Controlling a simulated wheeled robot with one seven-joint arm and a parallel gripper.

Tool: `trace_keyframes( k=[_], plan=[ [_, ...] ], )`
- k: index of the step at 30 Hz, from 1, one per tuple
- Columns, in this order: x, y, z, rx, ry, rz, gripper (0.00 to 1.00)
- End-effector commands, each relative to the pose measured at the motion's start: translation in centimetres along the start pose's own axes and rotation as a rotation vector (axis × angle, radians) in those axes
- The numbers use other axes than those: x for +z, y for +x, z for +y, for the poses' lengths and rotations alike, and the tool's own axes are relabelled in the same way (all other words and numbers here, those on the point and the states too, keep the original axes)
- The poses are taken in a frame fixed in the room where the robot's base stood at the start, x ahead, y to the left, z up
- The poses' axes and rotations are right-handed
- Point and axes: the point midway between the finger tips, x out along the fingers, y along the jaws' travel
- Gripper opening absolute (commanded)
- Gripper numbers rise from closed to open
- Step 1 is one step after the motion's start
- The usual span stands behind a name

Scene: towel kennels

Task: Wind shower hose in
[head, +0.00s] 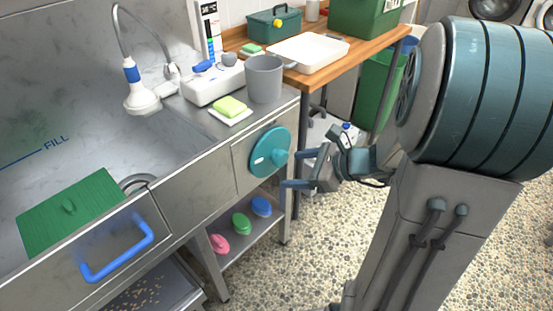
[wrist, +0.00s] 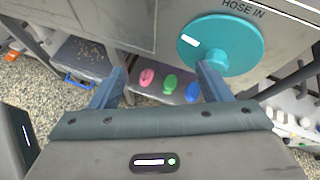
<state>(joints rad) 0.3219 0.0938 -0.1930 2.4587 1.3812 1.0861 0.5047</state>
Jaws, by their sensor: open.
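A round teal crank wheel (head: 268,152) with a knob is set on the steel front panel of the sink unit. In the wrist view the wheel (wrist: 232,40) lies beneath a "HOSE IN" label, and its knob (wrist: 230,60) points toward me. My gripper (head: 291,168) is open and empty, just right of and in front of the wheel. In the wrist view its right finger (wrist: 208,78) overlaps the lower edge of the knob; I cannot tell whether they touch. The shower head (head: 142,98) with its grey hose (head: 122,30) stands at the back of the sink.
A green board (head: 70,212) and a blue handle (head: 118,250) are at the sink's left. A grey cup (head: 264,78) and a yellow-green sponge (head: 230,106) sit on the ledge above the wheel. Colored brushes (head: 241,222) lie on the lower shelf. Pebbled floor is open in front.

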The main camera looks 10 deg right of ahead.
Motion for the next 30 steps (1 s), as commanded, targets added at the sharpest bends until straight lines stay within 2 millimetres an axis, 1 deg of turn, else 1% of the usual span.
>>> trace_keyframes(
  k=[1,3,6,9,11,14,17,24,30],
  plan=[
    [-2.8,0.9,-1.3,-0.062,0.105,-0.024,0.71],
    [-4.6,0.9,-3.1,-0.138,0.221,-0.058,0.71],
    [-6.5,0.8,-4.9,-0.216,0.333,-0.094,0.71],
    [-7.4,0.7,-5.8,-0.258,0.392,-0.113,0.71],
    [-7.6,0.8,-6.2,-0.268,0.405,-0.118,0.71],
    [-7.5,1.7,-6.5,-0.27,0.41,-0.12,0.71],
    [-7.4,3.4,-6.9,-0.268,0.408,-0.119,0.71],
    [-7.1,8.4,-8.3,-0.266,0.405,-0.119,0.71],
    [-6.8,11.8,-9.4,-0.268,0.407,-0.118,0.71]
  ],
)
